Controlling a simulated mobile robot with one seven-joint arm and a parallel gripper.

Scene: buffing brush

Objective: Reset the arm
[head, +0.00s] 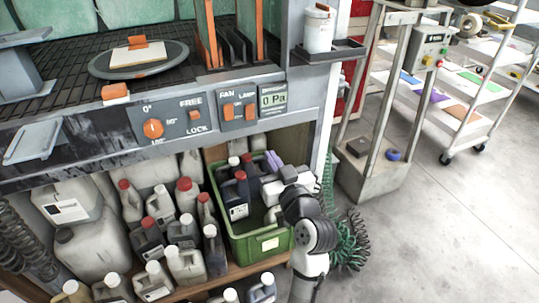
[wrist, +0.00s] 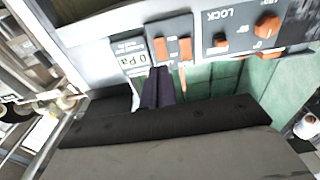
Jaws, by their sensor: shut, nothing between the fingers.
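My arm rises from the bottom of the head view, right of the middle, and bends left at its dark joint. My gripper (head: 272,161), with light purple fingers, is at its end, in front of the shelf under the workbench. In the picture it overlaps the right part of a green crate (head: 262,243); I cannot tell whether they touch. In the wrist view my gripper (wrist: 158,72) shows as two dark purple fingers side by side, shut with nothing between them. The dark gripper body fills the lower part of that view.
The crate and shelf hold several bottles and canisters (head: 185,264). Above is a control panel (head: 205,117) with orange switches and a pressure display (head: 272,98). A green coiled hose (head: 349,242) hangs right of my arm. A metal stand (head: 373,170) is beyond; open floor lies right.

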